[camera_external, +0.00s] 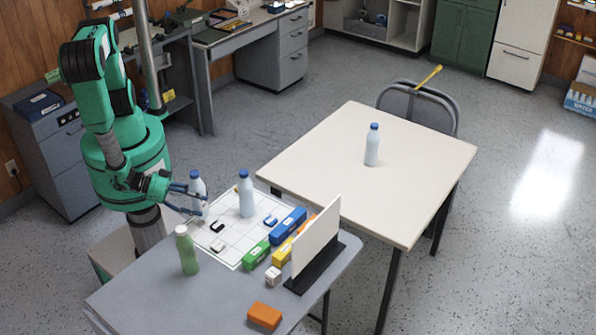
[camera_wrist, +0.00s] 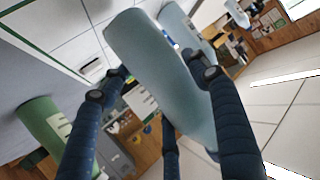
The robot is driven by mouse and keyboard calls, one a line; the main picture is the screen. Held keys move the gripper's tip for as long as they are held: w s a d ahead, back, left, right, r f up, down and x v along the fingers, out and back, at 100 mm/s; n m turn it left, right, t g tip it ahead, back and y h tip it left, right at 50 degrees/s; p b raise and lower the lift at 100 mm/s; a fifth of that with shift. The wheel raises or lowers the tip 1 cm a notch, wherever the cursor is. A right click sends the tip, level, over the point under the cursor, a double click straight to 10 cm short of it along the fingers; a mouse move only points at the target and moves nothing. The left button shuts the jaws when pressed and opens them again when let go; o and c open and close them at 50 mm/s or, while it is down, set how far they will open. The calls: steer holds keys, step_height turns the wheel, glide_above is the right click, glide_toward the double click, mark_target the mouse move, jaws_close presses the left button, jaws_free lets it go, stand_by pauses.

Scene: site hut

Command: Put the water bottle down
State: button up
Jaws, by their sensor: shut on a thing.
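A pale blue water bottle (camera_external: 196,184) with a blue cap stands upright in my gripper (camera_external: 190,200), at the left edge of the near grey table. My gripper is shut on it. In the wrist view the bottle (camera_wrist: 160,75) fills the middle, between the dark fingers of my gripper (camera_wrist: 155,85). I cannot tell whether its base touches the table. A similar bottle (camera_external: 246,196) stands on the white gridded sheet (camera_external: 232,238), just right of the held one. It shows partly behind the held bottle in the wrist view (camera_wrist: 178,24).
A green bottle (camera_external: 187,254) stands in front of my gripper. Blue (camera_external: 288,226), green (camera_external: 256,257), yellow (camera_external: 281,250) and orange (camera_external: 264,315) blocks lie near an upright white panel (camera_external: 316,236). The cream table (camera_external: 420,165) holds another bottle (camera_external: 372,147). The near table's front left is clear.

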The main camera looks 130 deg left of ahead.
mark_target(199, 208)
steer(key=shift+f+b, duration=0.45)
steer(key=shift+f, duration=1.35)
steer(key=shift+f, duration=0.15)
steer(key=o, duration=1.6)
steer(key=shift+r, duration=0.2)
steer(key=shift+p+v, duration=1.05)
steer(key=shift+v, duration=4.9)
steer(key=shift+d, duration=0.1)
